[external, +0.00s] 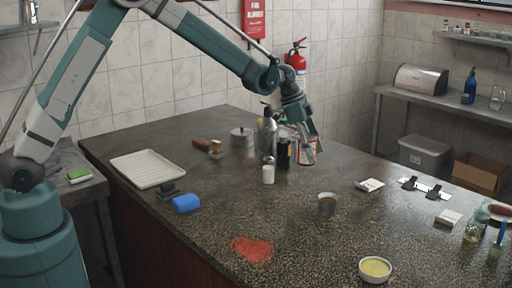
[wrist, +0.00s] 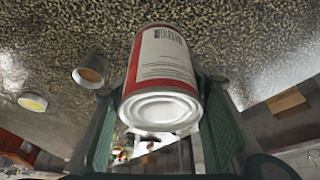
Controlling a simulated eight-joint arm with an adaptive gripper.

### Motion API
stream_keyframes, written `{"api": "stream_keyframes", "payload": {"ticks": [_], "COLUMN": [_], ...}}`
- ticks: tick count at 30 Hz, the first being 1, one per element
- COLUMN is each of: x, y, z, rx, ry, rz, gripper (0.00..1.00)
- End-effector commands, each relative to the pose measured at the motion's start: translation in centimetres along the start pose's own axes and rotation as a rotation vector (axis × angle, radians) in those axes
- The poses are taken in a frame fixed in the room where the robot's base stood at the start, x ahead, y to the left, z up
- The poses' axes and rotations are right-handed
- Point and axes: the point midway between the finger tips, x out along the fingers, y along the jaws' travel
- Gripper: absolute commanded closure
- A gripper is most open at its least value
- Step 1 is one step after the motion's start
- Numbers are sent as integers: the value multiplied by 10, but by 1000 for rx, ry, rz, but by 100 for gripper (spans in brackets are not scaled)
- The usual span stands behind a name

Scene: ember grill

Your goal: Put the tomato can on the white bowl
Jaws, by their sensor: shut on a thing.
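The tomato can (external: 308,154) is red and white. My gripper (external: 306,130) is shut on it and holds it near the middle of the counter; whether its base touches the counter is hard to tell. In the wrist view the can (wrist: 163,68) fills the space between the two green fingers of my gripper (wrist: 162,88), with a pale end facing the camera. The white bowl (external: 375,278) has a yellow filling and sits at the counter's front right, well away from the can. The bowl also shows at the left of the wrist view (wrist: 33,102).
A grey cup (external: 327,206) stands between the can and the bowl. A dark bottle (external: 284,153), a white shaker (external: 268,173) and a silver bottle (external: 267,132) stand just left of the can. A red patch (external: 252,249) lies at front left. Counter around the cup is mostly clear.

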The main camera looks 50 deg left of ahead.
Motion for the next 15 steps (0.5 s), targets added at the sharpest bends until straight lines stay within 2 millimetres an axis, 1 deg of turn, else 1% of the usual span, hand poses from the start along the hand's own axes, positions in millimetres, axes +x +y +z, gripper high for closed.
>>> {"api": "stream_keyframes", "payload": {"ticks": [5, 8, 11, 15], "x": [1, 4, 7, 15], "y": [4, 11, 22, 45], "z": [-4, -11, -22, -44], "rx": [2, 6, 12, 21], "ry": [0, -1, -2, -4], "rz": [1, 2, 3, 7], "gripper": [77, 77, 77, 77]}}
